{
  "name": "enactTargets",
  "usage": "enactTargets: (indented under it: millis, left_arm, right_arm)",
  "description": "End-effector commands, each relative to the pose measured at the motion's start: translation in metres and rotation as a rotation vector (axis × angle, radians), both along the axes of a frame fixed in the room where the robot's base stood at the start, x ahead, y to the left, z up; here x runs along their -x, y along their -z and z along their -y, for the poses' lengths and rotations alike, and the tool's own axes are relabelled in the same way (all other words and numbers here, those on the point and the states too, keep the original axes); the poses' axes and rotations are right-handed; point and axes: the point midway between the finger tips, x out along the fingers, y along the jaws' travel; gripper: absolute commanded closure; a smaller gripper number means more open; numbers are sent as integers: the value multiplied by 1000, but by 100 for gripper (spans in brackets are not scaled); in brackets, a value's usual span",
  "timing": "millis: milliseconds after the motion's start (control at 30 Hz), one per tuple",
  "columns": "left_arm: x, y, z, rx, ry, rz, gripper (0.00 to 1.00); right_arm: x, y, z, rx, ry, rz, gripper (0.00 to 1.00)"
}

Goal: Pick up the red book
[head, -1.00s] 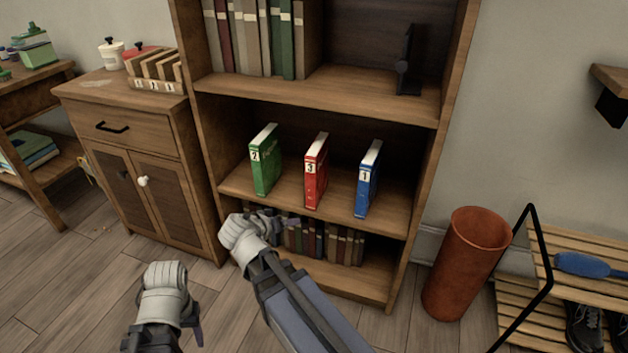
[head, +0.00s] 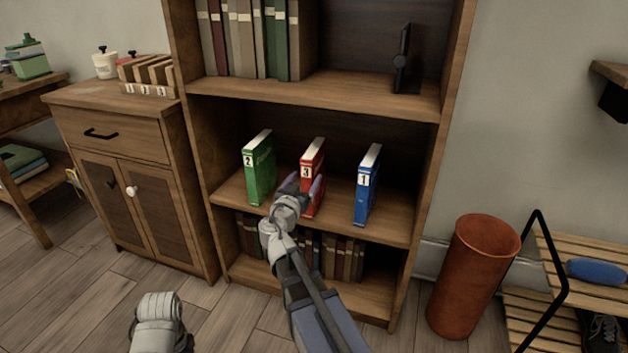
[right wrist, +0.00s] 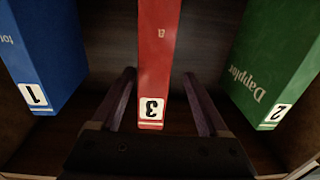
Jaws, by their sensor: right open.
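The red book (head: 313,160), labelled 3, stands upright on the middle shelf between the green book (head: 259,168) and the blue book (head: 367,185). My right gripper (head: 302,184) is in front of the red book and hides part of its spine. In the right wrist view the open fingers (right wrist: 158,98) lie on either side of the red book (right wrist: 156,50), with a gap on each side. The view is upside down there, with the blue book (right wrist: 45,50) left and the green book (right wrist: 270,65) right. My left arm shows at the bottom left; its finger opening is unclear.
The bookcase shelf (head: 335,222) has free room between the books. A lower shelf holds several dark books (head: 340,258). A wooden cabinet (head: 130,190) stands left of the bookcase. An orange bin (head: 470,275) and a slatted rack (head: 590,255) stand at the right.

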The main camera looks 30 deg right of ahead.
Motion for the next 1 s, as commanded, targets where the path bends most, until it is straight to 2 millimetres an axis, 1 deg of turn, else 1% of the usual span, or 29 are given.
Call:
enactTargets:
  millis: [33,100,267,367,567,600,700,933,1000]
  left_arm:
    - [0,0,0,0,0,0,44]
    - [0,0,0,0,0,0,44]
    - [0,1,0,0,0,0,44]
    - [0,2,0,0,0,0,44]
    - [0,5,0,0,0,0,44]
    - [0,4,0,0,0,0,44]
    - [0,4,0,0,0,0,44]
    - [0,4,0,0,0,0,44]
    - [0,4,0,0,0,0,44]
  right_arm:
    - [-6,0,5,0,2,0,22]
    - [-10,0,10,-1,3,-1,22]
    - [-10,1,12,-1,2,-1,22]
    - [-14,2,18,0,2,-1,22]
    - [-29,6,42,0,3,-1,22]
    - [-34,4,46,0,3,-1,22]
    - [-40,4,53,0,2,-1,22]
    - [-39,4,54,0,1,-1,22]
    - [-39,4,54,0,1,-1,30]
